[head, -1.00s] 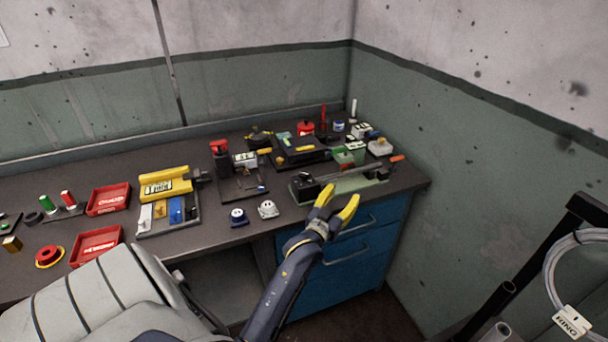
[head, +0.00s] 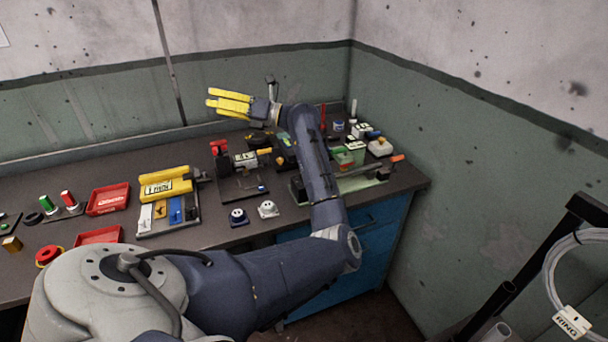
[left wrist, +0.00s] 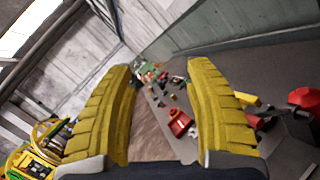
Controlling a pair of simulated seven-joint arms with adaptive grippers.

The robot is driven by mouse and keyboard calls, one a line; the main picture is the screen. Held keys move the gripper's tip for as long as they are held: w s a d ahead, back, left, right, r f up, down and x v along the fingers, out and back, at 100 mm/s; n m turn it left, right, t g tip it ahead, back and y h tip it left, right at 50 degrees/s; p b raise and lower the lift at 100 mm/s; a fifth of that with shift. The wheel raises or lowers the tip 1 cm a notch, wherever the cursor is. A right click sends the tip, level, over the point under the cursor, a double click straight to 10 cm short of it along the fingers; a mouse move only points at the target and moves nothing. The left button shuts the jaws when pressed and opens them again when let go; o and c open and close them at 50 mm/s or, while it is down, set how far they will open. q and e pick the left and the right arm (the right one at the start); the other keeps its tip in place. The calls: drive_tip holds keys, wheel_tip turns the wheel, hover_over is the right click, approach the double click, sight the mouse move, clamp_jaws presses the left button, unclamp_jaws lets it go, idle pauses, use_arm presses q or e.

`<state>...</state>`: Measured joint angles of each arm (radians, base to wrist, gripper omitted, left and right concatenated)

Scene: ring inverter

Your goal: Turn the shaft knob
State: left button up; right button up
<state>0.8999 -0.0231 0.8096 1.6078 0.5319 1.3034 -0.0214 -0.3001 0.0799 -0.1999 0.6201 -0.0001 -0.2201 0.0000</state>
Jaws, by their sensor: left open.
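My left gripper (head: 212,102) is raised above the back of the bench with its yellow fingers pointing left. It is open and empty; in the left wrist view its fingers (left wrist: 160,72) are spread wide. A red-topped black device (head: 219,148) stands on the bench below it. A yellow block (head: 166,188) on a grey base, with a dark fitting at its right end, is to the left of that device. I cannot tell which part is the shaft knob. My right gripper is not in view.
A red tray (head: 108,199) and another (head: 100,236), partly hidden by my arm, lie at the left. My left arm covers part of the crowded right side.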

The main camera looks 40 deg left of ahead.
use_arm(q)
drive_tip(key=w+d+f+n+t+h, duration=0.2)
drive_tip(key=f+n+h, duration=0.1)
drive_tip(key=f+h, duration=0.2)
drive_tip(key=w+d+f+n+t+h, duration=0.2)
drive_tip(key=f+t+h, duration=0.1)
drive_tip(key=f+h, duration=0.15)
drive_tip(key=w+d+n+t+h, duration=0.2)
drive_tip(key=w+d+t+h, duration=0.45)
drive_tip(key=w+d, duration=0.6)
drive_tip(key=f, duration=0.5)
drive_tip(key=a+f, duration=0.1)
drive_tip(key=f, duration=0.5)
drive_tip(key=w+f, duration=0.1)
drive_tip(key=f, duration=0.4)
drive_tip(key=shift+w+a+f, duration=0.1)
drive_tip(key=shift+a+f, duration=0.1)
drive_tip(key=shift+f, duration=0.15)
drive_tip(key=shift+o, duration=0.2)
clamp_jaws()
